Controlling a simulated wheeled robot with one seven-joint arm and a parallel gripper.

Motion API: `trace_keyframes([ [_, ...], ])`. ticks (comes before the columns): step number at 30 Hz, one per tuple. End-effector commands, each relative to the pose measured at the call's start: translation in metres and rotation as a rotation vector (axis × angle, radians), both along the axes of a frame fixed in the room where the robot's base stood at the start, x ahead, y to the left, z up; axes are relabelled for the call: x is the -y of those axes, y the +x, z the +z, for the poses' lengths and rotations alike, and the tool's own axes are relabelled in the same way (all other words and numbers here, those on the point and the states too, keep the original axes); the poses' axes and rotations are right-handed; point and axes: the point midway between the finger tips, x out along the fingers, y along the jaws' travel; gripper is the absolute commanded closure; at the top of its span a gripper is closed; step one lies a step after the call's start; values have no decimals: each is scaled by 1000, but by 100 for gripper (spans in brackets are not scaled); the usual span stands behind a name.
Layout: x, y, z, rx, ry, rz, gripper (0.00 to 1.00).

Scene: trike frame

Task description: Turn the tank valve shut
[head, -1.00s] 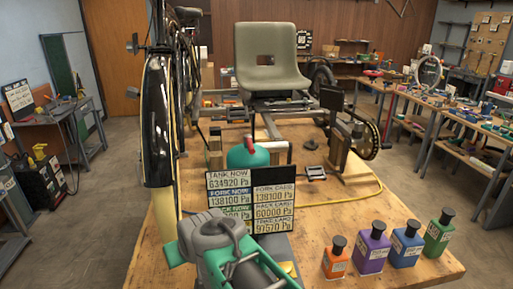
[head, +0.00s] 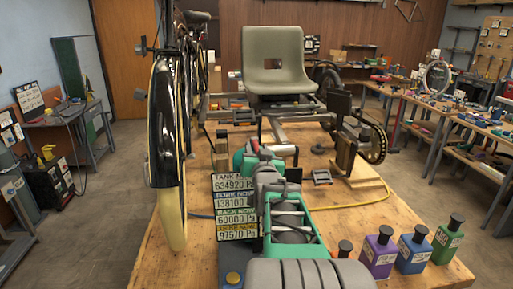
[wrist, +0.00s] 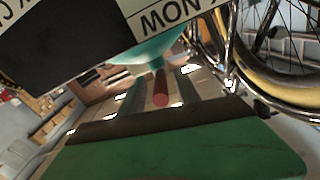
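The teal tank (head: 240,160) stands on the bench behind the readout board (head: 236,205), mostly hidden by my arm. My gripper (head: 274,168) is over the board's right side, close to the tank in the picture. Its fingers are small and dark there, and their opening is unclear. In the wrist view the tank's rounded teal side (wrist: 150,52) shows beyond the board's edge. A short red cylinder (wrist: 160,90) shows below it; I cannot tell whether it belongs to the valve. The valve cannot be made out clearly. The board reads tank now 634920 Pa.
A wheel with fork (head: 168,150) stands close at the left. The grey seat (head: 275,60) and trike frame are behind.

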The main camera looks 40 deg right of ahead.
Motion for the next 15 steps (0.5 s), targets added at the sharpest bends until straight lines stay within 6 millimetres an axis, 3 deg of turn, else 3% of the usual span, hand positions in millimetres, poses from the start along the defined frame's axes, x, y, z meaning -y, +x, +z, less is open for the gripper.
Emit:
trace_keyframes([
  [6,0,1,0,1,-1,0,61],
  [15,0,1,0,0,0,1,86],
])
